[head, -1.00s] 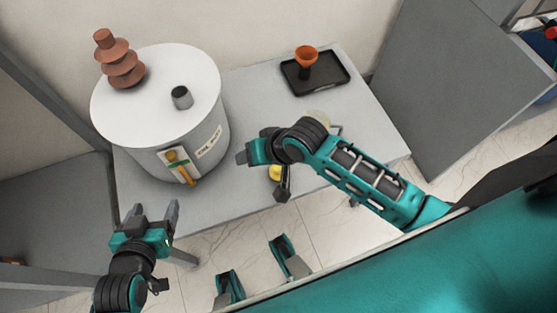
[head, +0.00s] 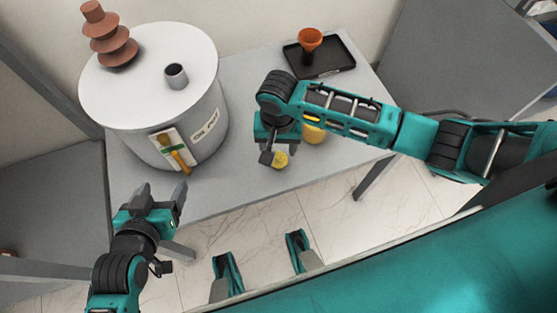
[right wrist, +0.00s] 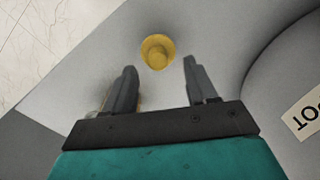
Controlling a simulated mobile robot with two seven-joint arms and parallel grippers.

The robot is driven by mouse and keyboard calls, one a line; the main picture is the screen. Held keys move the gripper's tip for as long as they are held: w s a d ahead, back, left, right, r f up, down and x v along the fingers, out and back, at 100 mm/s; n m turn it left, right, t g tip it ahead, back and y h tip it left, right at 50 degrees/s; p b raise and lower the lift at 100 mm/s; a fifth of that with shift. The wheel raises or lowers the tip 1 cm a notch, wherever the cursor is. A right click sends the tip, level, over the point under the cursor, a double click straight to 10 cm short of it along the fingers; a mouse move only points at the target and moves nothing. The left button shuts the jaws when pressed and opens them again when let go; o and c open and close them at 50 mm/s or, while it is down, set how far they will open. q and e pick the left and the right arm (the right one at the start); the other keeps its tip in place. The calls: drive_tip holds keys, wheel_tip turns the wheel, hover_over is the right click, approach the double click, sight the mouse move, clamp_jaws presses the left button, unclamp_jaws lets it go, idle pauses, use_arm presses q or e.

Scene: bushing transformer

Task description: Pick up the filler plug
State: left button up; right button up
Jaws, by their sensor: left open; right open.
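The filler plug, a small yellow disc with a raised knob, lies on the grey table. It shows in the head view (head: 280,160), close beside my right gripper (head: 271,148), and at the top middle of the right wrist view (right wrist: 157,50). In the right wrist view my right gripper (right wrist: 160,70) is open and points down at the table. The plug is just beyond its fingertips, roughly centred between them, with nothing gripped. My left gripper (head: 162,193) is open and empty, in front of the table near its left front edge.
A white transformer tank (head: 150,80) with a brown ribbed bushing (head: 110,45) and short grey neck (head: 176,76) stands at left. A black tray (head: 325,55) with an orange funnel (head: 310,40) is at the back. A yellow object (head: 313,132) is partly hidden behind my right arm.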

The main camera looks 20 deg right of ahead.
sight(278, 155)
drive_tip(key=shift+s+f+b, duration=0.2)
drive_tip(key=shift+f+b, duration=0.35)
drive_tip(key=shift+f, duration=0.85)
drive_tip(key=shift+s+f+b, duration=0.2)
drive_tip(key=shift+f+b, duration=0.35)
drive_tip(key=shift+f, duration=0.8)
drive_tip(key=shift+a, duration=0.1)
drive_tip(key=shift+c, duration=0.2)
drive_tip(key=c, duration=0.7)
drive_tip(key=shift+r, duration=0.1)
